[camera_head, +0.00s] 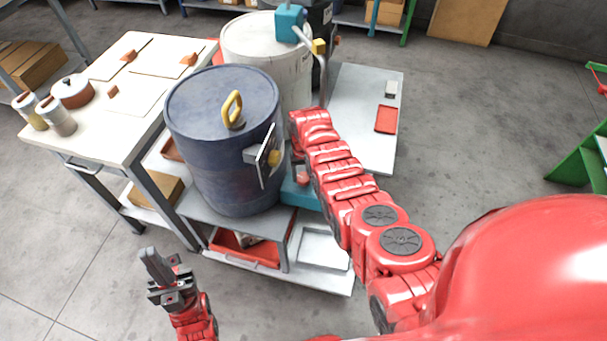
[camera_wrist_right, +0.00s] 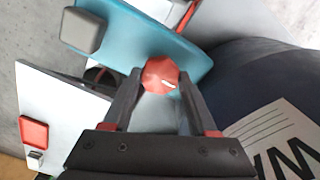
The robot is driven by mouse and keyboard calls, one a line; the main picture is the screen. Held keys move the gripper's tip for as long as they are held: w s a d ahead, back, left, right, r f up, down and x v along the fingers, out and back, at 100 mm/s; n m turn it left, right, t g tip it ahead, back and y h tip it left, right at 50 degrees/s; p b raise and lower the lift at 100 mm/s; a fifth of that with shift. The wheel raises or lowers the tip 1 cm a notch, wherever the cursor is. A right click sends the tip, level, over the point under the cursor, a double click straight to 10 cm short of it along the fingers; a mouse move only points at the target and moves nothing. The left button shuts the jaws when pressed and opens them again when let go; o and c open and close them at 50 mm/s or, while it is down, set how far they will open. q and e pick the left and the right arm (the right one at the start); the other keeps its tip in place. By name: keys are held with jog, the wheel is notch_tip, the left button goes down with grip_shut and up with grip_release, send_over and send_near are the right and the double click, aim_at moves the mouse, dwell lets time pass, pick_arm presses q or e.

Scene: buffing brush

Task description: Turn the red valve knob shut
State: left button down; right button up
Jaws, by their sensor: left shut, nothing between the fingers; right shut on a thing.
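The red valve knob (camera_wrist_right: 160,75) is faceted and has a short white mark on its face. In the right wrist view it sits between the fingertips of my right gripper (camera_wrist_right: 158,84), which is shut on it. The knob is at the edge of a teal body (camera_wrist_right: 138,38). My left gripper (camera_head: 156,266) is shut and empty, low at the left over the floor, away from the knob.
The dark blue drum (camera_head: 222,100) with a yellow handle stands close to my right arm. A pale drum (camera_head: 265,45) is behind it. A white table (camera_head: 125,110) with pots is at the left. A grey bench (camera_head: 365,100) holds a red tray (camera_head: 386,119).

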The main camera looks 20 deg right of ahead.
jog(key=o, duration=1.4)
notch_tip(320, 180, up, 13)
notch_tip(320, 180, up, 4)
jog(key=r+p, duration=0.1)
jog(key=p, duration=0.4)
send_over(303, 177)
jog(key=shift+f, duration=0.25)
jog(key=shift+f, duration=0.15)
